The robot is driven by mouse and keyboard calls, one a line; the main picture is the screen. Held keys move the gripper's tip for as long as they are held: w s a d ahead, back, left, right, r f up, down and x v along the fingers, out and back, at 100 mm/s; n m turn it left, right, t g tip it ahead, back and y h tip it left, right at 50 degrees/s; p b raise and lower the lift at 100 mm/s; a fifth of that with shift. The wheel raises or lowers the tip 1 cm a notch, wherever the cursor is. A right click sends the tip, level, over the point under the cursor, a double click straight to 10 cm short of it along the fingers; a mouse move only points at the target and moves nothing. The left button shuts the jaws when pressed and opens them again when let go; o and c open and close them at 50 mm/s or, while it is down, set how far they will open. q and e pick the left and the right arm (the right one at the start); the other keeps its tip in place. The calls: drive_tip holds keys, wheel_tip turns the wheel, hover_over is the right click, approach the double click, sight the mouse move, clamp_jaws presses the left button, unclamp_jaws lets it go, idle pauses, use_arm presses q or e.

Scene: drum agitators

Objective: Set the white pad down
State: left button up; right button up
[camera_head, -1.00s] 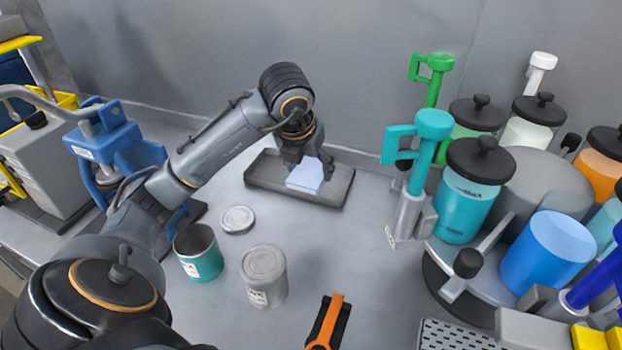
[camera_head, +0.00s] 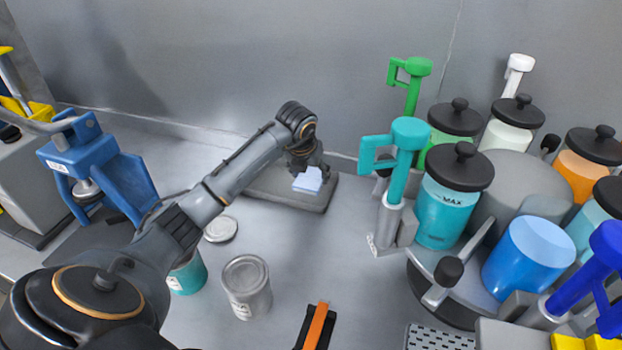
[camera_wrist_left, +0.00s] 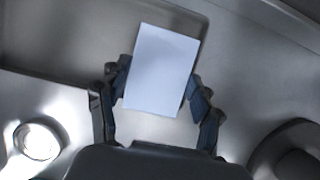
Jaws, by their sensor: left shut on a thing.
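The white pad (camera_head: 308,180) is a flat pale rectangle. My left gripper (camera_head: 306,170) is shut on it, over the right part of the shallow grey tray (camera_head: 285,197) at the back of the bench. In the left wrist view the pad (camera_wrist_left: 160,70) sits between the two fingers of the gripper (camera_wrist_left: 158,95). There it overlaps the rim of the tray (camera_wrist_left: 60,40), with part of it past the edge. I cannot tell whether it touches the tray. My right gripper is not in view.
An orange and black tool (camera_head: 318,325) lies at the front. A carousel of coloured jars (camera_head: 450,195) fills the right. A blue press (camera_head: 95,165) stands left.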

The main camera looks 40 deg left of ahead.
sight(311, 183)
use_arm(q)
drive_tip(key=shift+w+a+f, duration=0.3)
drive_tip(key=shift+w+f, duration=0.35)
drive_tip(key=shift+f, duration=0.2)
wheel_tip(311, 183, down, 3)
drive_tip(key=shift+w+f+p, duration=0.1)
drive_tip(key=shift+f+p, duration=0.05)
drive_tip(key=shift+p, duration=0.85)
drive_tip(key=shift+f, duration=0.1)
drive_tip(key=o, duration=1)
drive_tip(key=shift+r, duration=0.25)
drive_tip(key=b+v, duration=0.2)
drive_tip(key=v, duration=0.9)
drive_tip(key=shift+s+r, duration=0.25)
drive_tip(key=shift+r, duration=0.05)
